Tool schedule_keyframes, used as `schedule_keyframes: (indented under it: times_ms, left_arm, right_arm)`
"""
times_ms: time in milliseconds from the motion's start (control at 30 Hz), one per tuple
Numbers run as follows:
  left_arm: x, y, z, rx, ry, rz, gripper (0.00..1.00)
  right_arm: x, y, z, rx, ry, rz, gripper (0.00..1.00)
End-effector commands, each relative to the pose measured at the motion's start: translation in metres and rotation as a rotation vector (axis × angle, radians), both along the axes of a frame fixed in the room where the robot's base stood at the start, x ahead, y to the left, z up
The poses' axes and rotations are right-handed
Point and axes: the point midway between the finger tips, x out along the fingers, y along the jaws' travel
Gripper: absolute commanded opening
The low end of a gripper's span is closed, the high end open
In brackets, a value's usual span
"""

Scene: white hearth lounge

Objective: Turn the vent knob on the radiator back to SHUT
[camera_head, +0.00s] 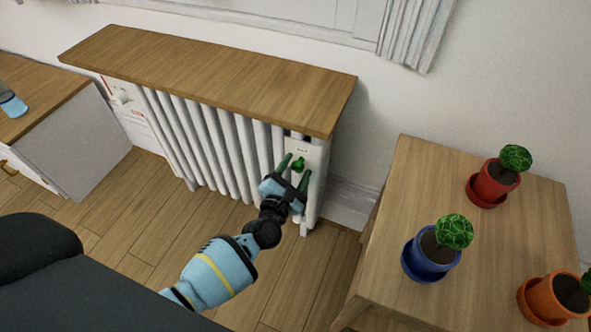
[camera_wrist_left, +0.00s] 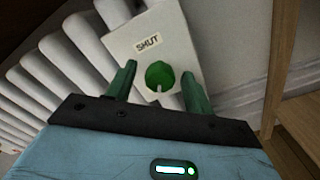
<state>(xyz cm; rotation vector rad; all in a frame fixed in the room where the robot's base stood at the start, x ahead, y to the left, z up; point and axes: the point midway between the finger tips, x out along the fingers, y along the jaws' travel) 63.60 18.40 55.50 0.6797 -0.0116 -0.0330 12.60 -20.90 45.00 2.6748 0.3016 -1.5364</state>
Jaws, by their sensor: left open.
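The green vent knob (camera_head: 298,164) is on a white plate (camera_wrist_left: 180,42) at the right end of the white radiator (camera_head: 215,145). In the left wrist view the knob (camera_wrist_left: 159,73) shows a pale mark on its lower edge, on the side away from the SHUT label (camera_wrist_left: 147,45). My left gripper (camera_head: 294,172) is open in front of the plate. In the wrist view its two green fingers stand on either side of the knob, with gaps visible; their depth relative to it is hard to tell. My right gripper is not in view.
A wooden shelf (camera_head: 215,75) overhangs the radiator top. A wooden table (camera_head: 415,180) stands close on the right, with blue (camera_head: 432,253), red (camera_head: 490,183) and orange (camera_head: 555,298) plant pots. A cabinet (camera_head: 75,145) with a bottle (camera_head: 11,102) is at left. Floor shows between.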

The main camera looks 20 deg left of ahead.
Motion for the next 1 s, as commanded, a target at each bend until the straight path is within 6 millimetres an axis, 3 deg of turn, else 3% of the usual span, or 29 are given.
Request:
schedule_keyframes:
  times_ms: [67, 367, 667, 1000]
  left_arm:
    - [-0.0002, -0.0001, 0.0, 0.0, 0.0, 0.0, 0.48]
    - [-0.0003, 0.0001, -0.0001, 0.0, 0.0, 0.0, 0.09]
    - [-0.0004, 0.0002, -0.0002, 0.033, 0.0, 0.001, 0.08]
    - [-0.0005, 0.0, 0.0, 0.244, -0.008, 0.001, 0.08]
  right_arm:
    - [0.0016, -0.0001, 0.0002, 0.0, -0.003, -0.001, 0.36]
    - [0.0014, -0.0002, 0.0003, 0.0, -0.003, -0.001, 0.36]
    - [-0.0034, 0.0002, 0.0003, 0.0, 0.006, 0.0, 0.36]
    - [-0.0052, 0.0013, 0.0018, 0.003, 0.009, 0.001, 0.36]
